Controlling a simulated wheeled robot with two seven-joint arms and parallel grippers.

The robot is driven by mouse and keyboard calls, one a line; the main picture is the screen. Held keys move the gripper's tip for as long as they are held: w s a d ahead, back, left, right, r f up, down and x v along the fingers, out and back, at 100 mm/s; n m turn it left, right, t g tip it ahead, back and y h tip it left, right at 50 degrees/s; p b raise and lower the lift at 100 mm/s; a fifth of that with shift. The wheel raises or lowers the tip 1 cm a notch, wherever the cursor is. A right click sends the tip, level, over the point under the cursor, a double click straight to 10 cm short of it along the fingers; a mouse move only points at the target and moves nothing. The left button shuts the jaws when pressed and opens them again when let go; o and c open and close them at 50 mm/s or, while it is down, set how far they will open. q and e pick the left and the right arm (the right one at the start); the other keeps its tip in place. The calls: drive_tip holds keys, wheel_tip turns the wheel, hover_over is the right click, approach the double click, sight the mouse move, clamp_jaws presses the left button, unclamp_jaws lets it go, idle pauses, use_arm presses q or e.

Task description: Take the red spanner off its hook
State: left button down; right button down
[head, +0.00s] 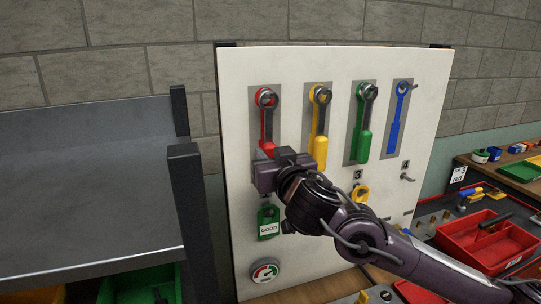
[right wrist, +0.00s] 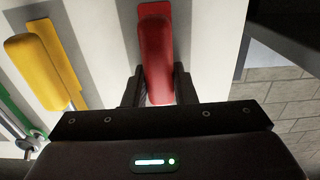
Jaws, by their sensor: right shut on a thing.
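The red spanner (head: 266,125) hangs upright at the left of the white board (head: 290,66), its ring end at the top over a hook. My left gripper is not in the head view.
A yellow spanner (head: 319,125) hangs close to the right, then a green one (head: 363,125). A blue spanner outline (head: 397,118) has no spanner on it. A green tag (head: 268,222) hangs below my gripper. A grey shelf (head: 85,170) stands at left.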

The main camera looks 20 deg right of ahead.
drive_tip(key=shift+r+p, duration=0.6)
drive_tip(key=shift+r, duration=0.1)
idle(0.3)
drive_tip(key=shift+s, duration=0.1)
idle(0.5)
drive_tip(key=s, duration=0.8)
drive_tip(key=shift+d+r, duration=0.15)
drive_tip(key=shift+r, duration=0.05)
idle(1.1)
drive_tip(key=shift+d, duration=0.15)
